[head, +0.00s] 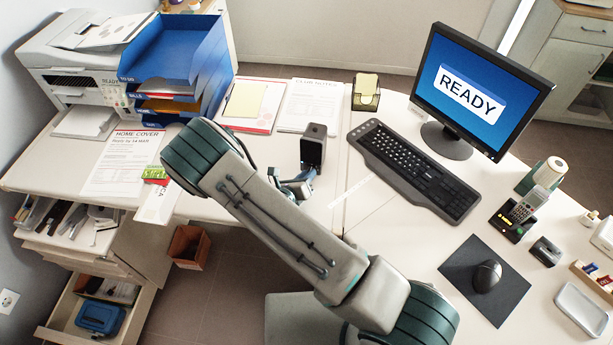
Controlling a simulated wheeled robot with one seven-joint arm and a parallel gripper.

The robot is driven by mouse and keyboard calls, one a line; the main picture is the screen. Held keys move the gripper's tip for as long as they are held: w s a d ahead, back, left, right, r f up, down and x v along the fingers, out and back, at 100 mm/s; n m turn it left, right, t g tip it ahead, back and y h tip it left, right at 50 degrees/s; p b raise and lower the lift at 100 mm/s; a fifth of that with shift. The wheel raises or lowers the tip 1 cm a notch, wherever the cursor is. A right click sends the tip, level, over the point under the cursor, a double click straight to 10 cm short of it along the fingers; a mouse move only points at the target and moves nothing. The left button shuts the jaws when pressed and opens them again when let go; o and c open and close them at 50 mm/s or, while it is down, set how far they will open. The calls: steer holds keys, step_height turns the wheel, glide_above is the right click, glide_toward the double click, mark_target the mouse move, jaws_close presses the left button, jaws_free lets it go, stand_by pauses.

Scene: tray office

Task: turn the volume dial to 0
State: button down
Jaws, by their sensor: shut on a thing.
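A small dark upright box (314,146), which looks like a desk speaker, stands on the white desk left of the keyboard. My gripper (307,175) is at the lower front of this box, partly hidden behind my arm. It is shut on a small part there, which I take to be the volume dial. The dial itself is hidden by the gripper, so its setting and any marks cannot be read.
The keyboard (415,168) and monitor (482,88) stand to the right. A notepad holder (366,92) is behind the box. Papers (310,106) lie behind and left. Blue stacked trays (190,65) and a printer (75,65) stand far left. Open drawers (95,305) jut out lower left.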

steer(key=shift+n, duration=0.3)
stand_by(0.4)
steer(key=c, duration=1.3)
jaws_free()
steer(key=shift+s+a, duration=0.1)
steer(key=b+v, duration=0.2)
steer(key=v, duration=1.1)
steer(key=shift+s+a, duration=0.2)
steer(key=shift+a, duration=0.05)
